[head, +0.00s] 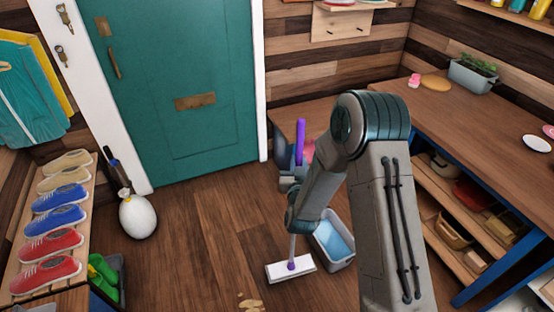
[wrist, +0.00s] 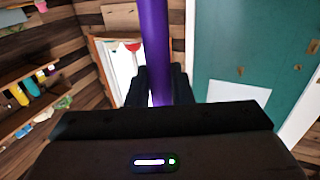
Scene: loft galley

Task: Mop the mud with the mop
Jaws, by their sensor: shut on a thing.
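The mop (head: 291,267) has a flat white head and a purple handle. Its head is low over the wooden floor in the head view; I cannot tell whether it touches. My gripper (wrist: 160,92) is shut on the purple handle (wrist: 156,45), which stands between its dark fingers in the wrist view. In the head view the gripper is mostly hidden by my arm, and the purple handle top (head: 299,142) shows above it. A light brown mud patch (head: 250,302) lies on the floor at the bottom edge, nearer than the mop head and to its left.
A grey bucket (head: 347,264) with blue water stands right of the mop head. A shoe rack (head: 30,270) and a white sack (head: 138,216) stand left. A wooden counter (head: 462,130) runs along the right. The floor before the green door (head: 180,85) is clear.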

